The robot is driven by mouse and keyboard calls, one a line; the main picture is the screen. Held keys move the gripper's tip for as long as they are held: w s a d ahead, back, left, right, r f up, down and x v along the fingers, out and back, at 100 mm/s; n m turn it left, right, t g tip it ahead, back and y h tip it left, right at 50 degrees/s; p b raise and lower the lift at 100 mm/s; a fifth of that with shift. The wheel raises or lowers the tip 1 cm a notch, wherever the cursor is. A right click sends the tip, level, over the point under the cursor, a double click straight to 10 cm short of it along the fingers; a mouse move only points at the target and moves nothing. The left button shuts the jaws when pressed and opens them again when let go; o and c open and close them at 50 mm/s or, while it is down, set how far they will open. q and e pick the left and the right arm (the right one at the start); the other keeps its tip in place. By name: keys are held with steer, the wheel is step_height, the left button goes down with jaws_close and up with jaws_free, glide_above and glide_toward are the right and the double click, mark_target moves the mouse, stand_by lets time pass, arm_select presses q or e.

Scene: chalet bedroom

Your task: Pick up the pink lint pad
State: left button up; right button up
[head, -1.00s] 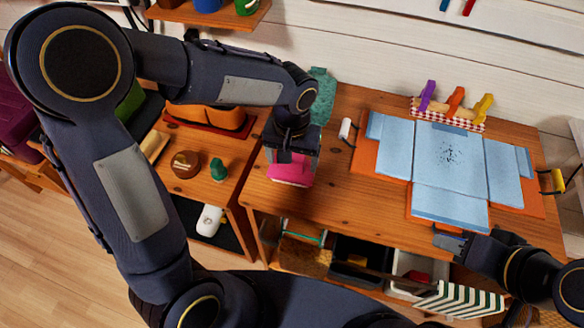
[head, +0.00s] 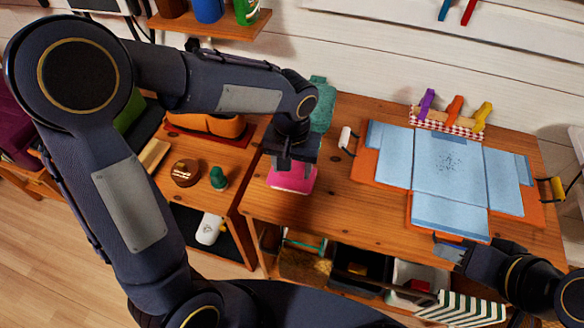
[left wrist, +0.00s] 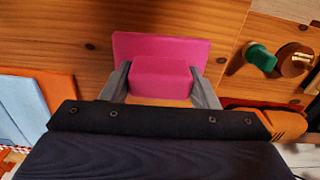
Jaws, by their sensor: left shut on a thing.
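The pink lint pad (head: 292,178) is at the left end of the wooden table in the head view, under my left gripper (head: 294,165). In the left wrist view the pink lint pad (left wrist: 160,47) shows a flat plate with a raised block. The fingers of my left gripper (left wrist: 161,80) are on both sides of that block, shut on it. I cannot tell whether the pad touches the tabletop. My right gripper (head: 447,248) is at the table's front edge at right, near the blue cloth; its fingers are too small to read.
A light blue cloth with dark specks (head: 448,165) lies on an orange board (head: 365,165). Clothes pegs (head: 455,108) stand on a checked holder behind it. A teal object (head: 321,100) stands behind my left gripper. A lower side table (head: 215,160) holds a green piece (head: 219,178) and a round brown item (head: 186,172).

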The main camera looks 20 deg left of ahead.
arm_select(q)
step_height(320, 180, up, 3)
steer(key=shift+f, duration=0.15)
steer(key=s+d+r, duration=0.9)
steer(key=s, duration=0.1)
steer(key=shift+s+d+r, duration=0.15)
steer(key=shift+s+r, duration=0.15)
steer(key=shift+r, duration=0.05)
